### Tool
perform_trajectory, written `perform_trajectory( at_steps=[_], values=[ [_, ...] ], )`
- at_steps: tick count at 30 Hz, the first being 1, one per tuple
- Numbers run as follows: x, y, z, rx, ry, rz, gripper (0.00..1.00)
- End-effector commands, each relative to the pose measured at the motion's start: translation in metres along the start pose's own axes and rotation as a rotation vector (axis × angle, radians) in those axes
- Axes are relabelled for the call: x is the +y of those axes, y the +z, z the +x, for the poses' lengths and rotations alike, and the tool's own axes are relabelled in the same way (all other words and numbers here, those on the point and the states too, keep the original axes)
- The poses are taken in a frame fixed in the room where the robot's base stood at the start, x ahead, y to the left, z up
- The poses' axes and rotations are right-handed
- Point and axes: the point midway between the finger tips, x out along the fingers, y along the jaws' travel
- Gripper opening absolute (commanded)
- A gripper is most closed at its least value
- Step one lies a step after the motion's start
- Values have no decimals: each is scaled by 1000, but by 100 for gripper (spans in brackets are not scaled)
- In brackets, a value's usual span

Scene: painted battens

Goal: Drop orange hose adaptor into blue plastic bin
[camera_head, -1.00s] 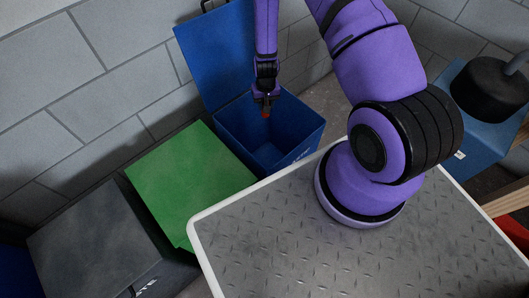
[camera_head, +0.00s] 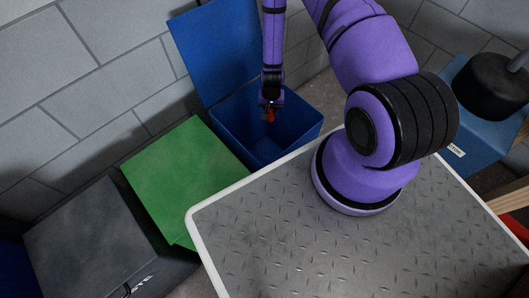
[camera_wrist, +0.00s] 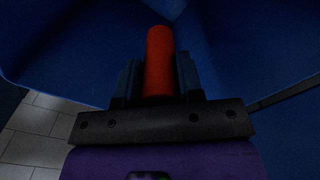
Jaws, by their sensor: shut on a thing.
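The orange hose adaptor (camera_wrist: 159,62) is an orange-red cylinder held between the fingers of my gripper (camera_wrist: 158,82) in the wrist view. In the head view the adaptor (camera_head: 270,115) is a small red-orange spot below my gripper (camera_head: 270,106). My gripper is shut on it and points down over the opening of the blue plastic bin (camera_head: 295,148). The bin's lid (camera_head: 213,50) stands open against the wall. In the wrist view, blue bin walls (camera_wrist: 60,55) surround the adaptor. The bin's floor is dark and hard to make out.
A closed green bin (camera_head: 180,175) and a dark grey bin (camera_head: 90,240) stand to the left of the blue bin. A grey block wall (camera_head: 80,90) runs behind them. Another blue container (camera_head: 470,125) with a black round object (camera_head: 490,88) is at the right.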

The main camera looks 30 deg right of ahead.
Motion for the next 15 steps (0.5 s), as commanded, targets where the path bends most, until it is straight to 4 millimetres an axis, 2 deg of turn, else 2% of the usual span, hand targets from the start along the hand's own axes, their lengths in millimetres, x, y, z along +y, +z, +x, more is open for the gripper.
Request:
perform_trajectory(
  at_steps=[8,9,12,15],
  values=[
    [0,0,1,0,0,0,10],
    [0,0,1,0,0,0,43],
    [0,0,1,0,0,0,64],
    [0,0,1,0,0,0,64]
  ],
)
